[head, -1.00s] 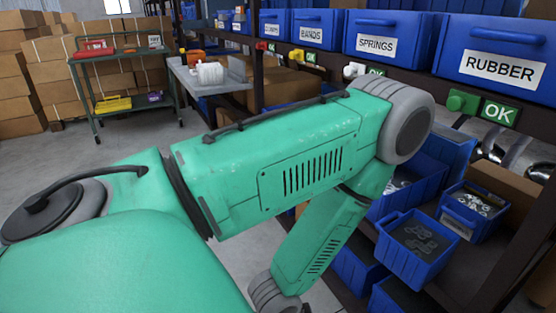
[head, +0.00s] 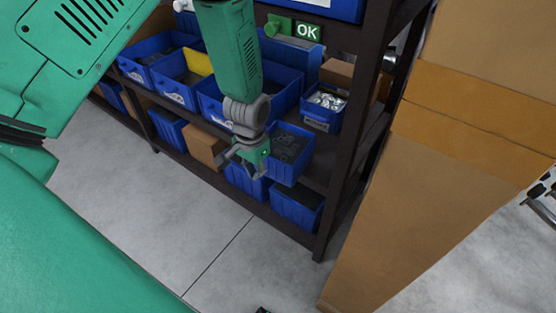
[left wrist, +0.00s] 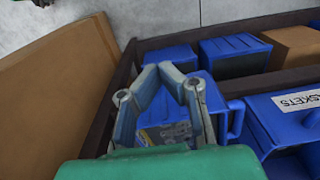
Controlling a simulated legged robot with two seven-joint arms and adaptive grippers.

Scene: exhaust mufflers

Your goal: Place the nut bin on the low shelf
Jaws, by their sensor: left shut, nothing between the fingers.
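A blue bin (head: 290,148) with small dark grey pieces stands at the front of the middle shelf, its front reaching the shelf edge. A smaller blue bin (head: 322,108) with shiny metal pieces stands behind it to the right. I cannot read which one is the nut bin. My left gripper (head: 246,172) hangs just left of the grey-piece bin, fingers pointing down, shut and empty. In the left wrist view, the closed fingers (left wrist: 165,72) cover part of a blue bin (left wrist: 168,115). My right gripper is not in view.
The low shelf (head: 316,238) holds blue bins (head: 298,208) and a cardboard box (head: 205,146). A dark post (head: 352,120) closes the rack's right side, beside tall cardboard boxes (head: 420,200). The grey floor (head: 130,210) in front is clear.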

